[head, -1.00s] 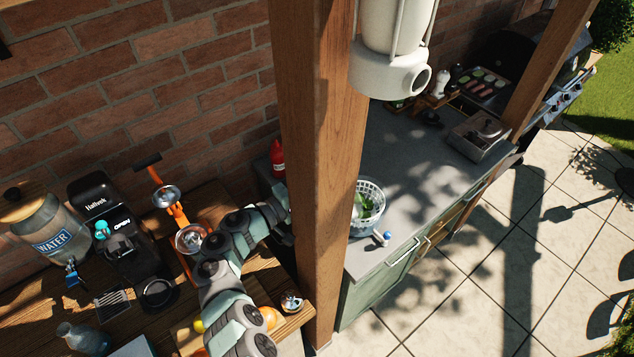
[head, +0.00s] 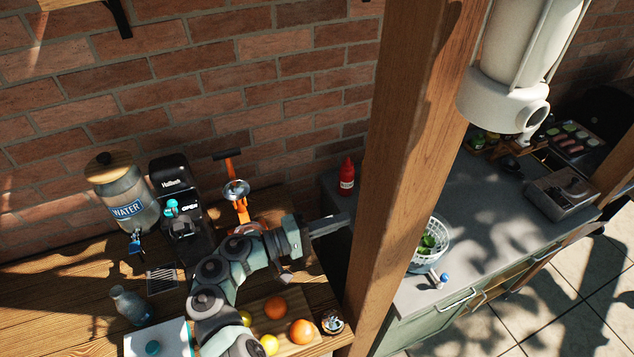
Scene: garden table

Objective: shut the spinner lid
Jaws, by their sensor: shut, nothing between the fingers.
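A white slatted bowl with green leaves (head: 430,243), which looks like the spinner, stands on the grey counter, partly hidden behind the wooden post. I see leaves through its top, and I cannot make out a lid. A small white item with a blue end (head: 441,280) lies at the counter's front edge near the bowl. My gripper (head: 345,220) is shut and empty. It points right, above the gap between the wooden table and the counter, left of the post and apart from the bowl.
The thick wooden post (head: 408,170) stands between my gripper and the bowl. A white lantern (head: 520,60) hangs at upper right. A red bottle (head: 347,178) stands behind my gripper. A citrus press (head: 238,195) and oranges (head: 302,331) are near my arm.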

